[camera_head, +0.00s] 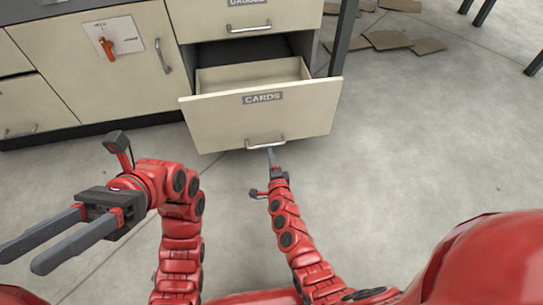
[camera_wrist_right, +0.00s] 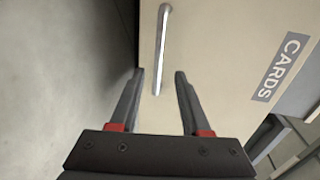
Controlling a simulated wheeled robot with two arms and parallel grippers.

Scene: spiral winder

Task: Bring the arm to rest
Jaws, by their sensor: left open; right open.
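My right arm reaches up to the front of an open drawer labelled CARDS (camera_head: 220,115). The right gripper (camera_head: 271,158) is at the drawer's metal handle (camera_head: 266,143). In the right wrist view the right gripper (camera_wrist_right: 159,85) is open, and the handle (camera_wrist_right: 161,45) runs into view ahead of and between its fingertips. I cannot tell whether they touch. My left gripper (camera_head: 42,252) is open and empty, above the floor at the lower left, its fingers pointing left.
A closed drawer (camera_head: 245,15) is above. Flat cardboard pieces (camera_head: 388,40) lie at the back. The floor (camera_head: 430,130) at the right is clear.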

